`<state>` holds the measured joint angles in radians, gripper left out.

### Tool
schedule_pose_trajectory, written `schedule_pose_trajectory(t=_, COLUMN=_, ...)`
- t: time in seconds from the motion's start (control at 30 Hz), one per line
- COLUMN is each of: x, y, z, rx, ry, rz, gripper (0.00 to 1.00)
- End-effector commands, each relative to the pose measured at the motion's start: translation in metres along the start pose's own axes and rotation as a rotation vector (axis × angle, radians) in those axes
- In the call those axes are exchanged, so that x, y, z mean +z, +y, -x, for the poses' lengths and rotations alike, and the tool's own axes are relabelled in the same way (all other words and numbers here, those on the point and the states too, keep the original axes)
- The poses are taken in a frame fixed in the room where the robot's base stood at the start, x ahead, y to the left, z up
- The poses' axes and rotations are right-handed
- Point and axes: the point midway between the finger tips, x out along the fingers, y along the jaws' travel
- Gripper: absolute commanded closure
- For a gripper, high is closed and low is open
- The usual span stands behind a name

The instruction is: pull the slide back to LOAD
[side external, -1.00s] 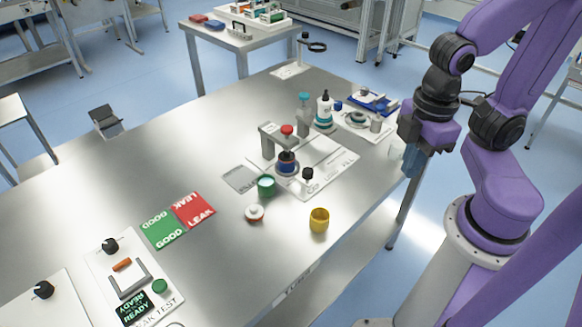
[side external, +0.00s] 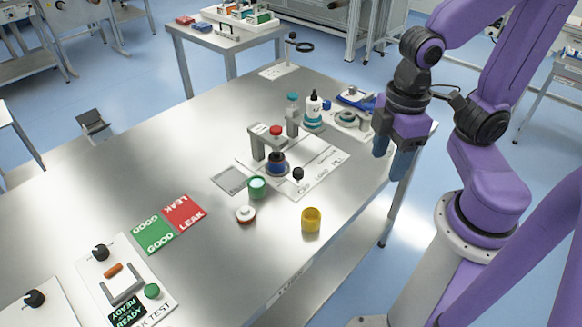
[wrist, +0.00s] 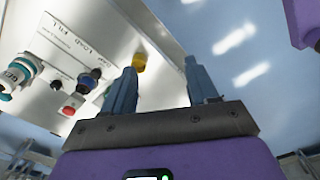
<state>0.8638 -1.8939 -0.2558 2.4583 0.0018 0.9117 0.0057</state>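The slide's black knob (side external: 298,173) stands upright on the white labelled plate (side external: 325,165), near the LOAD lettering. The wrist view shows the black knob (wrist: 97,73) and the plate (wrist: 70,36) at the left. My gripper (side external: 390,166) is above the table's right edge, right of the plate and clear of the knob. It also shows in the wrist view (wrist: 160,66), with fingers apart and nothing between them.
Green GOOD (side external: 153,236) and red LEAK (side external: 184,214) cards lie left. The air around my gripper is free.

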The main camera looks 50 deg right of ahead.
Motion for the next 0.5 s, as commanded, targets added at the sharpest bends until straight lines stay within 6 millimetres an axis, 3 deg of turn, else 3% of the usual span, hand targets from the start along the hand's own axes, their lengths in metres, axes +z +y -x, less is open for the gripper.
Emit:
schedule_pose_trajectory(t=0.2, x=-0.044, y=0.045, z=-0.001, rx=0.005, ry=-0.009, rz=-0.199, gripper=0.42)
schedule_pose_trajectory(t=0.5, x=-0.087, y=0.125, z=-0.01, rx=0.009, ry=-0.019, rz=-0.481, gripper=0.42)
